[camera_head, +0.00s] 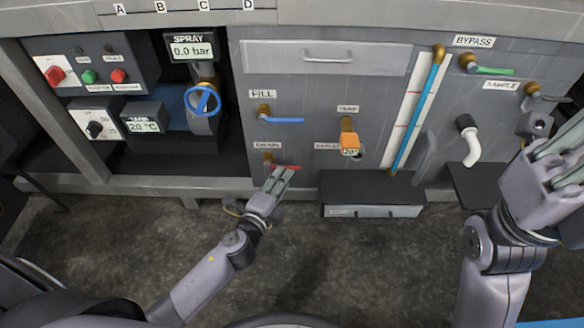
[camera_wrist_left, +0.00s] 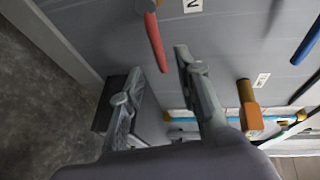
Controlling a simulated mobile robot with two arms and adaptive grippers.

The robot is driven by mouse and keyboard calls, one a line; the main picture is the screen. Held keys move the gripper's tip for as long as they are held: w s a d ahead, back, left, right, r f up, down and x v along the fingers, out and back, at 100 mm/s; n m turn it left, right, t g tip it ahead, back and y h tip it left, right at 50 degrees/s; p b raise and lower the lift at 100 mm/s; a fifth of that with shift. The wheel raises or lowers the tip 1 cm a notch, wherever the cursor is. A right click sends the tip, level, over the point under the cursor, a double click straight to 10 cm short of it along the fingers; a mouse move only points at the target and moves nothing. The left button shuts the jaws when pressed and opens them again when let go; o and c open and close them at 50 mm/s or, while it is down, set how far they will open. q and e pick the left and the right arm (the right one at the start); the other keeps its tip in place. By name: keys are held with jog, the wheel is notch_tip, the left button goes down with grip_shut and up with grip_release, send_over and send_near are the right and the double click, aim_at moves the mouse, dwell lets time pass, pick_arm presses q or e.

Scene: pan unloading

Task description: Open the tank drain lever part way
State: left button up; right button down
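The red drain lever (camera_head: 287,168) sits low on the grey panel, under a small label too blurred to read surely. It points right from its brass valve (camera_head: 268,159), roughly level. My left gripper (camera_head: 281,172) is at the lever and partly covers it. In the left wrist view the red lever (camera_wrist_left: 156,42) reaches down towards the gap between the open fingers (camera_wrist_left: 158,65), with a finger on each side. I see no clear contact. My right gripper (camera_head: 562,150) is at the right edge, away from the lever, and its finger opening is unclear.
The blue fill lever (camera_head: 284,120) is above the drain lever. An orange-handled sensor valve (camera_head: 349,142) and a blue sight tube (camera_head: 417,110) are to the right. A dark drawer or tray (camera_head: 365,190) juts out below. The floor in front is clear.

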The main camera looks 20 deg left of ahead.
aim_at(292, 168)
pick_arm(q)
jog(key=b+x, duration=0.1)
jog(key=x, duration=0.5)
jog(key=shift+w, duration=0.25)
jog(key=shift+c, duration=0.5)
grip_shut()
